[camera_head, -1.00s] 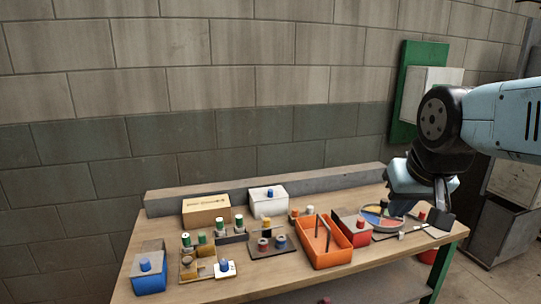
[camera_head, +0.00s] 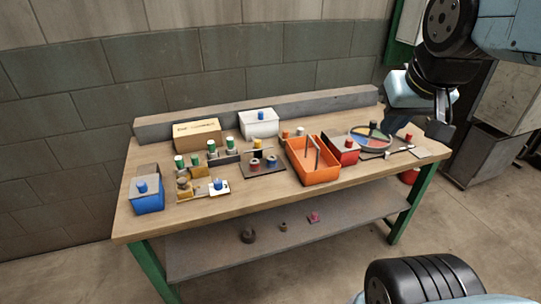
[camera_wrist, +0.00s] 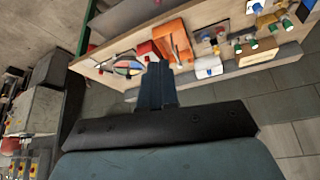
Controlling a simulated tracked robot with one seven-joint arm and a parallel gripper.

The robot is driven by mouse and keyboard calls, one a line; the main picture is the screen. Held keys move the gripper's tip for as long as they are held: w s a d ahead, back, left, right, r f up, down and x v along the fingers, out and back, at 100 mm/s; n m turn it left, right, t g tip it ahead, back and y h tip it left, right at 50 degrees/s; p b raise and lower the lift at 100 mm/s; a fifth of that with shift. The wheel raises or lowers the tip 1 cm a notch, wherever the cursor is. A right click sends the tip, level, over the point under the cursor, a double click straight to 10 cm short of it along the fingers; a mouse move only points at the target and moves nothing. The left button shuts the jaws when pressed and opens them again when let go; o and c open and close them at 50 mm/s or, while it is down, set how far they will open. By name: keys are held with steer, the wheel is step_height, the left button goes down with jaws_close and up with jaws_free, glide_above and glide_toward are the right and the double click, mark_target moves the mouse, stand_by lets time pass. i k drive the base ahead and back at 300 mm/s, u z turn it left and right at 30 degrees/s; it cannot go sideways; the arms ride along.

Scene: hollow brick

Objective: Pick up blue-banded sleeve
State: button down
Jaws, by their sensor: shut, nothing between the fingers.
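The blue-banded sleeve appears to be the small grey-blue ringed piece (camera_head: 271,162) on a dark plate (camera_head: 262,173) near the middle of the workbench. A similar reddish piece (camera_head: 255,164) stands to its left. In the wrist view the dark plate is small near the top, and I cannot make out the sleeve's band. My gripper (camera_wrist: 158,70) is shut and empty, its dark-blue fingers together. In the head view it hangs above the bench's right end, well to the right of the sleeve.
An orange bin (camera_head: 322,172) and a red box (camera_head: 344,148) stand between the sleeve and my gripper. A round multicoloured tray (camera_head: 357,139) lies near the gripper. A white box (camera_head: 258,124) and a cardboard box (camera_head: 196,135) are behind. The front bench strip is mostly clear.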

mark_target(272, 163)
steer(key=u, duration=0.45)
steer(key=i, duration=0.15)
steer(key=z, duration=2.6)
steer(key=k, duration=1.4)
steer(key=u, duration=0.9)
steer(key=i, duration=0.95)
steer(key=u, duration=0.15)
